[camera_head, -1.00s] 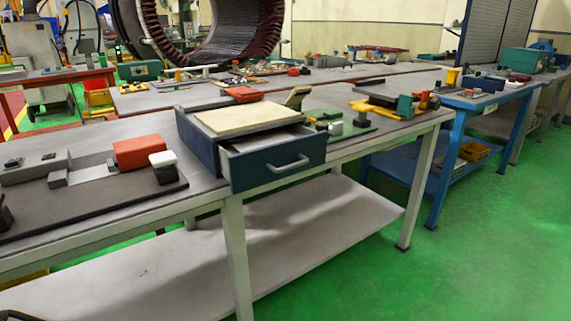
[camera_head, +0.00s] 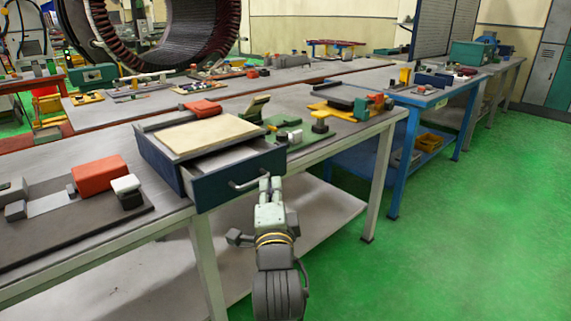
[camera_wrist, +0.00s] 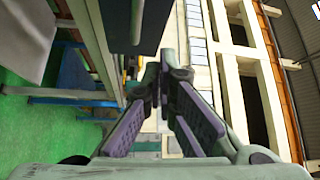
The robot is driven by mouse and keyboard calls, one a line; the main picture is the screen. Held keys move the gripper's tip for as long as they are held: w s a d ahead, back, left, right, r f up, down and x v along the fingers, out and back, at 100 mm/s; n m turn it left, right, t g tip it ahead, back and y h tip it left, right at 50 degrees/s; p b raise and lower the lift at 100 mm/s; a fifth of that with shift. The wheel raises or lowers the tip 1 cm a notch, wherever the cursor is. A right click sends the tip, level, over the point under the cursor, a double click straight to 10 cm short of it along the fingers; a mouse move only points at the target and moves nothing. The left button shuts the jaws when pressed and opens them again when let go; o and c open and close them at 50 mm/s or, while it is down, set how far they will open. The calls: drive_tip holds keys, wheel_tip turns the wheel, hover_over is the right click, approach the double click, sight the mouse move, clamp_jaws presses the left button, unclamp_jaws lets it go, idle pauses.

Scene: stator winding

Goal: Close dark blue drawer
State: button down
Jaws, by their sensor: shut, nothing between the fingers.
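The dark blue drawer (camera_head: 222,182) sits partly pulled out of its cabinet (camera_head: 160,160) at the edge of the grey workbench. Its light inside shows behind the front panel, and a grey bar handle (camera_head: 250,183) crosses the front. A cream board lies on top of the cabinet. My gripper (camera_head: 270,183) is shut and empty, with its fingertips in front of the right end of the handle; I cannot tell whether they touch it.
A red block (camera_head: 99,175) and a white-topped dark block (camera_head: 127,190) stand on the bench left of the cabinet. Small parts on a green plate (camera_head: 290,135) lie to the right. A lower shelf (camera_head: 310,210) runs under the bench. The green floor at right is clear.

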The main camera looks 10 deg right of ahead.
drive_tip(key=d+f+m+g+h, duration=0.2)
drive_tip(key=d+f+m, duration=0.1)
drive_tip(key=d, duration=0.3)
drive_tip(key=w+p, duration=0.3)
drive_tip(key=w, duration=0.9)
drive_tip(key=shift+w+a+f+p, duration=0.15)
drive_tip(key=shift+w+a+p, duration=0.05)
drive_tip(key=shift+p, duration=0.1)
drive_tip(key=w+a, duration=0.1)
drive_tip(key=w, duration=0.1)
drive_tip(key=w+a, duration=0.3)
drive_tip(key=w, duration=0.1)
drive_tip(key=shift+w+a+b, duration=0.15)
drive_tip(key=shift+a+b, duration=0.05)
drive_tip(key=shift+b, duration=0.1)
drive_tip(key=shift+w+a, duration=0.2)
drive_tip(key=shift+w, duration=0.1)
